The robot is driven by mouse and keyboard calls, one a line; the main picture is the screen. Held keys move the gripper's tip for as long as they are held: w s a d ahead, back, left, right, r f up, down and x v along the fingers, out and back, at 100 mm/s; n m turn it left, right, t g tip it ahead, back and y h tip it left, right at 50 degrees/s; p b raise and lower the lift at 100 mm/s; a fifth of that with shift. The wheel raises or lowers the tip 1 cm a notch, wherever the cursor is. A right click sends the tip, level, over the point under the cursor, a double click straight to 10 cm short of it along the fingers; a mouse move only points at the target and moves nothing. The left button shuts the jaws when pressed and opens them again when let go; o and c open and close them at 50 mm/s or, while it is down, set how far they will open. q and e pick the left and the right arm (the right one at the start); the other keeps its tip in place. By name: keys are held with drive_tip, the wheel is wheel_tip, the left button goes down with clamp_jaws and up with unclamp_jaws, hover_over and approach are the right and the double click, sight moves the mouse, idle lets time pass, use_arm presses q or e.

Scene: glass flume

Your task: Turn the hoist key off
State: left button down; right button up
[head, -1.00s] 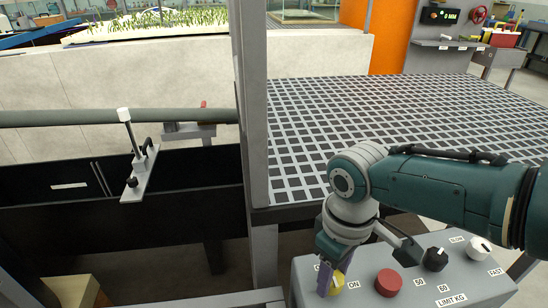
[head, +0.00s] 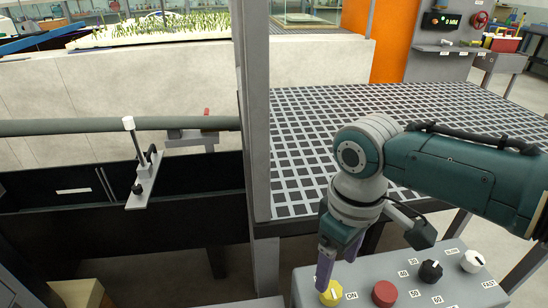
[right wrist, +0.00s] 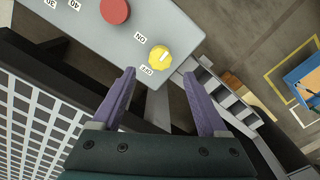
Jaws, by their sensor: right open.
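The hoist key looks to be the yellow round knob (head: 331,293) at the left end of the grey control box (head: 377,270). In the right wrist view the yellow knob (right wrist: 159,58) has a pale mark on its face and ON and OFF labels beside it. I cannot tell for sure which label the mark points to. My right gripper (head: 338,268) is open and empty, with its purple fingers pointing down just above the knob. In the right wrist view the knob lies beyond the gap between the fingertips (right wrist: 159,76), apart from them. My left gripper is not in view.
A red button (head: 385,293), a black knob (head: 431,271) and a white knob (head: 473,261) share the control box. A grey post (head: 257,150) stands left of it, and a grating platform (head: 380,120) lies behind. A clamp with a white-topped rod (head: 140,165) is at left.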

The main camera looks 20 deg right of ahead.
sight(331, 289)
drive_tip(key=shift+r, duration=1.5)
